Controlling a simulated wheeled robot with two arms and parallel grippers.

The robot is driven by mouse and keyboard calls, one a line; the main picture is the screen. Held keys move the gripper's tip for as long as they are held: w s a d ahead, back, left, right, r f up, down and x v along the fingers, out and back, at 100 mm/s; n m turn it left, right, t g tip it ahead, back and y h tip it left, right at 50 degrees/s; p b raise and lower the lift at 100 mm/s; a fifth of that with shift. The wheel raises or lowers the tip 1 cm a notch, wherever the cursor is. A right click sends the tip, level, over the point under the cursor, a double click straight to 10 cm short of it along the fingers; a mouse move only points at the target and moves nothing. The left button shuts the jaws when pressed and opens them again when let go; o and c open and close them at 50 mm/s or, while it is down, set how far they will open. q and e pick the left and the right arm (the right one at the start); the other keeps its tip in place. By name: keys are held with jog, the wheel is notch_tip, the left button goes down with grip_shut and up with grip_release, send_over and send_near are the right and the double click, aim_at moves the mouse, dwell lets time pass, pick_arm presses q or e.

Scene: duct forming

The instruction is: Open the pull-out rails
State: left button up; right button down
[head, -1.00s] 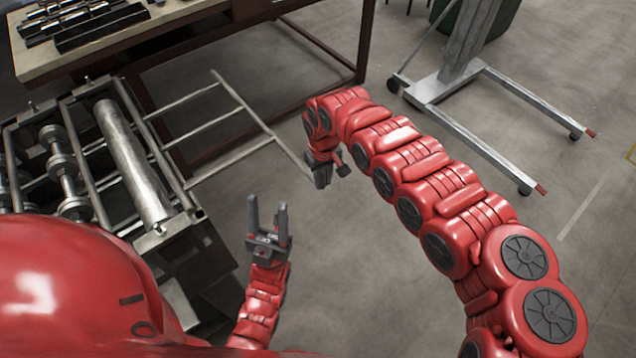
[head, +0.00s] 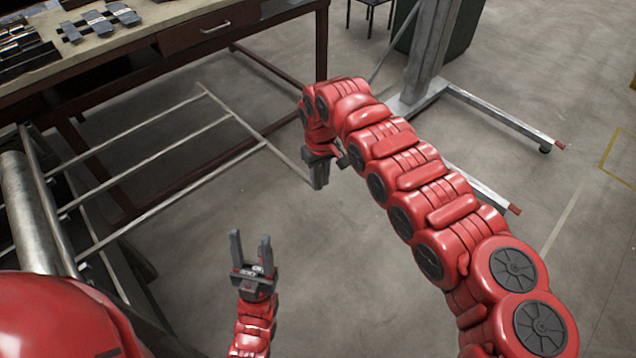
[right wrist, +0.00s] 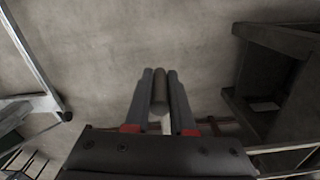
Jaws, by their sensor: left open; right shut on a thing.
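The pull-out rails (head: 150,158) are thin grey metal bars reaching right from the roller machine (head: 30,215) at the left of the head view. A slanted end bar (head: 237,118) joins their outer ends. My right gripper (head: 318,184) is at the near end of this bar, fingers pointing down. In the right wrist view the right gripper (right wrist: 160,75) is shut on a round bar (right wrist: 160,92) between its two fingers. My left gripper (head: 251,238) is open and empty, fingers up, below the rails and apart from them.
A wooden workbench (head: 110,45) with a drawer and metal parts stands behind the rails, its legs close to them. A wheeled metal stand (head: 425,100) is at the back right.

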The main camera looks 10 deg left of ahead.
jog(key=shift+w+d, duration=0.2)
jog(key=c, duration=1.1)
grip_release()
jog(key=o, duration=0.3)
jog(key=shift+w+d, duration=0.1)
jog(key=shift+o, duration=0.2)
jog(key=shift+r, duration=0.25)
jog(key=r+b, duration=0.1)
jog(key=r, duration=0.3)
jog(key=r+b, duration=0.2)
jog(key=r, duration=0.3)
jog(key=shift+a+r, duration=0.2)
jog(key=shift+r, duration=0.1)
notch_tip(320, 180, up, 7)
jog(key=shift+d+r, duration=0.15)
